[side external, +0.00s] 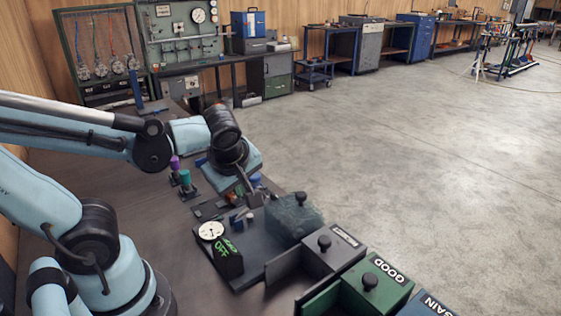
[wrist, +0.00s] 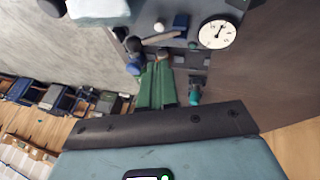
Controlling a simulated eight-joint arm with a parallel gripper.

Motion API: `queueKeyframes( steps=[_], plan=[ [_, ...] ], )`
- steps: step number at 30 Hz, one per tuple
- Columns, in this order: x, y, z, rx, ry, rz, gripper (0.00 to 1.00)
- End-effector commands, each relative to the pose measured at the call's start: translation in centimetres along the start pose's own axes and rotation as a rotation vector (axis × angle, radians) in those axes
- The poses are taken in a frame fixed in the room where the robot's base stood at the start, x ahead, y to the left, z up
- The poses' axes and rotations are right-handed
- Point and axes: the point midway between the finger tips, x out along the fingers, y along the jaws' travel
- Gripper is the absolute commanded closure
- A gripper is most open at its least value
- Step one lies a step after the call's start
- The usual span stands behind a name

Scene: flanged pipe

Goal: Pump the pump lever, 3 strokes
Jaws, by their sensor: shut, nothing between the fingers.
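A grey bar that looks like the pump lever (wrist: 162,38) lies across the fixture in the wrist view, just beyond my fingertips. I cannot tell whether they touch it. A blue round part (wrist: 133,45) is at its left end. My gripper (wrist: 160,58) shows as two long green-grey fingers side by side, shut and empty. In the side view my gripper (side external: 251,198) points down at the fixture's back end, and the lever is too small and covered there to make out. A white dial gauge (side external: 211,230) stands on the fixture; it also shows in the wrist view (wrist: 217,31).
A black box with green lettering (side external: 228,260) and a translucent green block (side external: 293,216) stand close by. A grey bin (side external: 330,258) and a green GOOD bin (side external: 372,292) are in front. Purple-topped (side external: 175,163) and green-topped (side external: 186,178) pegs stand behind left.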

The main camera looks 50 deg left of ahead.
Motion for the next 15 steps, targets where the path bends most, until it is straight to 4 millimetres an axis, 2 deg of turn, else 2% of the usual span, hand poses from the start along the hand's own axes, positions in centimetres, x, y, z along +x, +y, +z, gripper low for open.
queueKeyframes(
  steps=[6,15],
  plan=[
    [2.3,0.1,0.0,-0.002,0.001,0.0,1.0],
    [4.1,1.5,0.3,0.0,0.0,0.0,1.0]
  ],
)
